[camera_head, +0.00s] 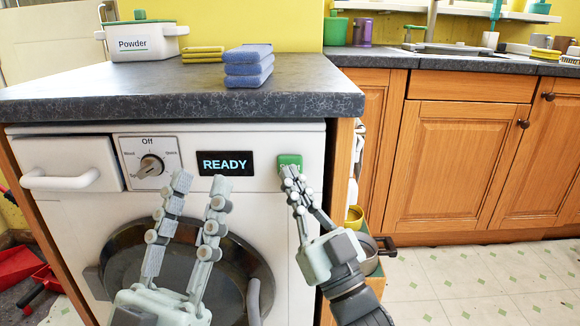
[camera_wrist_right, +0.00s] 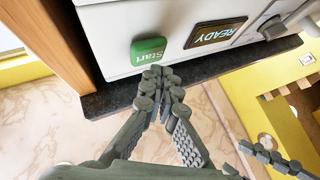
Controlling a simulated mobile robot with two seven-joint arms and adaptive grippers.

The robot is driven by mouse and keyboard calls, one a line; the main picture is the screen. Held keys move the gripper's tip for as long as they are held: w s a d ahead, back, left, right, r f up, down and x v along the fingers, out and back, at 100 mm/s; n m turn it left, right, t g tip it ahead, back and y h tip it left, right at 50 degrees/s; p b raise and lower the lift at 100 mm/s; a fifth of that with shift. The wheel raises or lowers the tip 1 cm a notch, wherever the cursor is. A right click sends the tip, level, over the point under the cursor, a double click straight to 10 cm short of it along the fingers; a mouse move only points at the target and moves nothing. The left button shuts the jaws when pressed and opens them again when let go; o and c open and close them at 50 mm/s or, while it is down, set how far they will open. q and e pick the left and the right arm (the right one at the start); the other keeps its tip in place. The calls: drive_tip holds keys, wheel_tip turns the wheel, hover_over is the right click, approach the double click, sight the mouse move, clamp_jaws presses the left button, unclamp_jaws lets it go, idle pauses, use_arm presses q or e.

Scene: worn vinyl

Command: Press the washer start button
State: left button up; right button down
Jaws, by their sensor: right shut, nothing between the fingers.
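The white washer (camera_head: 80,212) stands under a dark countertop. Its green start button (camera_head: 290,160) is at the right of the front panel, partly hidden by my right gripper. The button, marked "Start", also shows in the right wrist view (camera_wrist_right: 148,50). The display (camera_head: 225,162) reads "READY". My right gripper (camera_head: 290,172) is shut and empty, its fingertips at the lower edge of the button; I cannot tell whether they touch it. In the right wrist view its fingertips (camera_wrist_right: 158,75) are just below the button. My left gripper (camera_head: 200,190) is open and empty in front of the washer door (camera_head: 125,245).
A dial (camera_head: 150,165) and a drawer handle (camera_head: 60,180) are left of the display. A powder box (camera_head: 142,45) and blue sponges (camera_head: 248,65) stand on the countertop (camera_head: 180,90). A pan (camera_head: 372,245) is right of the washer. Floor at the right is clear.

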drive_tip(key=shift+w, duration=0.35)
drive_tip(key=shift+w, duration=0.35)
idle(0.6)
drive_tip(key=shift+s, duration=0.1)
drive_tip(key=shift+s+p, duration=0.5)
drive_tip(key=shift+s, duration=0.2)
drive_tip(key=shift+s+p, duration=0.7)
drive_tip(key=shift+s, duration=1.8)
